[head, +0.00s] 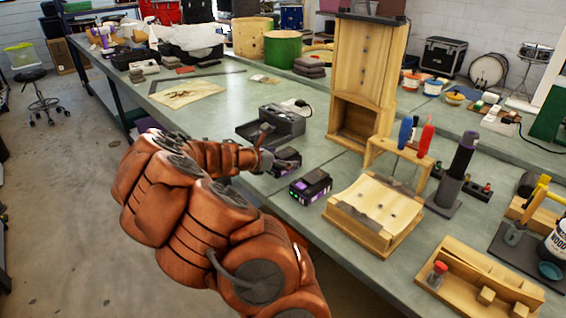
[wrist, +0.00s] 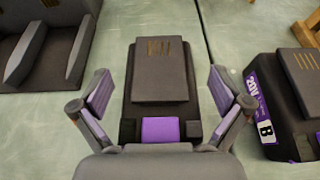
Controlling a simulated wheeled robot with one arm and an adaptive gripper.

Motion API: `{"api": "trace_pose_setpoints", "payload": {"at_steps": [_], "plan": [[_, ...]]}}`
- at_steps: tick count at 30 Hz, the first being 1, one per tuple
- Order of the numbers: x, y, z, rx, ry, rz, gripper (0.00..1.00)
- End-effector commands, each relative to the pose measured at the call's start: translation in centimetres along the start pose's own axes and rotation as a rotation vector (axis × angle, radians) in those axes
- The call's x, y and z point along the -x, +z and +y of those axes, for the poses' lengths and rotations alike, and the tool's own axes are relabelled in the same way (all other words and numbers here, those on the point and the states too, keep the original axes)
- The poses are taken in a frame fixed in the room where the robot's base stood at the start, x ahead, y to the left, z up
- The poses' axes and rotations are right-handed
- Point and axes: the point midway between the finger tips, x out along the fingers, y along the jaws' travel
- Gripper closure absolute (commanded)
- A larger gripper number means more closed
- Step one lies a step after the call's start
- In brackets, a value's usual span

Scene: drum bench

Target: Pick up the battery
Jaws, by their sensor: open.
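A dark battery (wrist: 160,78) with a purple latch lies on the bench, centred in the wrist view; it also shows in the head view (head: 287,161), partly hidden by my gripper. My gripper (wrist: 161,95) is open, with one purple-padded finger on each side of this battery. It also shows in the head view (head: 265,150). A second dark battery (wrist: 280,105), with a purple label marked B, lies to the right, outside the fingers. It shows in the head view (head: 311,187) too.
A grey charger-like dock (wrist: 40,45) lies close on the left; it is behind my gripper in the head view (head: 272,127). A wooden cradle (head: 375,210), a tall wooden cabinet (head: 358,80) and screwdrivers (head: 405,131) stand to the right. Bare bench lies between the batteries.

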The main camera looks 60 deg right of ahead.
Motion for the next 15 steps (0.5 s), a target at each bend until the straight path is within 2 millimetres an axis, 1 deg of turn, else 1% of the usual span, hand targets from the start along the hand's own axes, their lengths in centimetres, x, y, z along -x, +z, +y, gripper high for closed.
{"api": "trace_pose_setpoints", "payload": {"at_steps": [3, 4, 15], "plan": [[0.02, 0.01, 0.0, 0.0, 0.0, 0.0, 0.0], [0.03, 0.0, 0.01, 0.0, 0.0, 0.0, 0.02], [0.04, 0.0, 0.01, 0.0, 0.0, 0.0, 0.41]]}}
